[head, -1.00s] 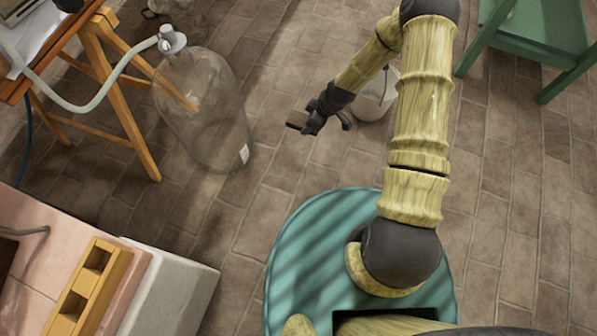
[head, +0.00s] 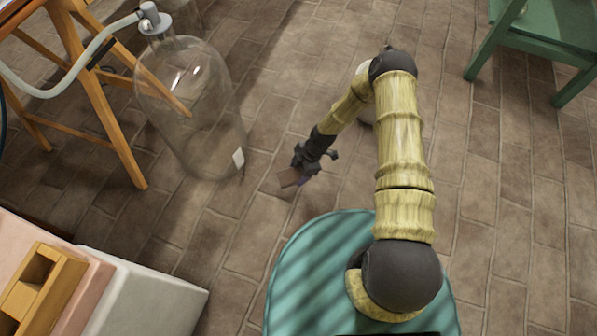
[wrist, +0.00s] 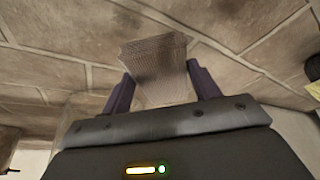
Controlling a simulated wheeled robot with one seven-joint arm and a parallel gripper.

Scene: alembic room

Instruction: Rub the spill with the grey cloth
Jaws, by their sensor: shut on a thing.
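My gripper (head: 297,172) hangs low over the brick floor, in front of the teal round part of my base. Its fingers also show in the wrist view (wrist: 160,88), one on each side of a flat, woven-looking grey-brown piece, which appears to be the grey cloth (wrist: 157,65). The fingers are shut on it, and it sticks out past their tips. In the head view the cloth (head: 289,179) is a small brownish patch at the fingertips. I cannot tell whether it touches the floor. I cannot make out a clear spill in either view.
A large glass jar (head: 195,110) with a hose stands left of my gripper. Behind it is a wooden trestle (head: 98,100). A pale block (head: 140,295) and a yellow wooden holder (head: 38,285) are at lower left. A green stand (head: 540,40) is at upper right. Floor between is clear.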

